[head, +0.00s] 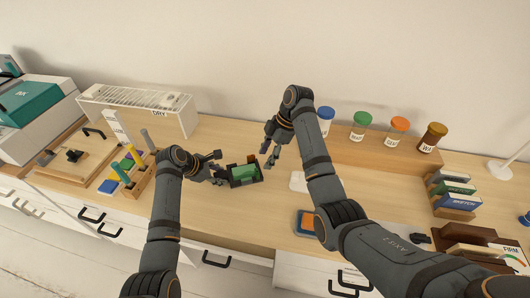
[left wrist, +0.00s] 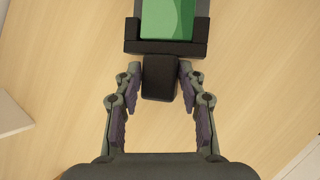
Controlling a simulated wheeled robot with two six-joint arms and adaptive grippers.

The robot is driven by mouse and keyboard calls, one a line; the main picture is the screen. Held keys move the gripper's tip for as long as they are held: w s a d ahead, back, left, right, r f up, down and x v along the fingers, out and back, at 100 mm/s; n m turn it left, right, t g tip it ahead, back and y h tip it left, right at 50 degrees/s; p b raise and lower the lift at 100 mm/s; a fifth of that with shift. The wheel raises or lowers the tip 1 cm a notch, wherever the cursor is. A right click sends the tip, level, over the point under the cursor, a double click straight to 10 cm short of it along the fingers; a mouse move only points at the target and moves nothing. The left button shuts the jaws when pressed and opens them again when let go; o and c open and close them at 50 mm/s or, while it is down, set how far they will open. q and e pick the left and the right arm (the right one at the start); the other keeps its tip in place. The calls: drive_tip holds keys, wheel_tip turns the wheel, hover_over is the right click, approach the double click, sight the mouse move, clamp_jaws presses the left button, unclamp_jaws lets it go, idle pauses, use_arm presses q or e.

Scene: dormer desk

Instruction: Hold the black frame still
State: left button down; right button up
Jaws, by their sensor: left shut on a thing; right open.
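The black frame (head: 233,184) lies on the desk near the middle of the head view, with a green block (head: 244,172) inside it. In the left wrist view the frame (left wrist: 166,48) is at the top, the green block (left wrist: 166,18) lies in it, and a black tab (left wrist: 159,77) sticks out toward me. My left gripper (head: 217,168) is at the frame's left side. In the left wrist view its fingers (left wrist: 159,84) are shut on the black tab. My right gripper (head: 270,153) is open and empty, above the desk to the right of the frame.
A white rack marked DRY (head: 140,105) stands at the back left. A wooden holder with coloured pens (head: 140,178) is left of my left arm. Lidded jars (head: 362,120) stand at the back right. Desk around the frame is clear.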

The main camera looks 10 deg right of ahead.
use_arm(q)
drive_tip(key=c, duration=1.2)
unclamp_jaws()
drive_tip(key=shift+f, duration=0.15)
drive_tip(key=o, duration=0.5)
drive_tip(key=shift+d, duration=0.1)
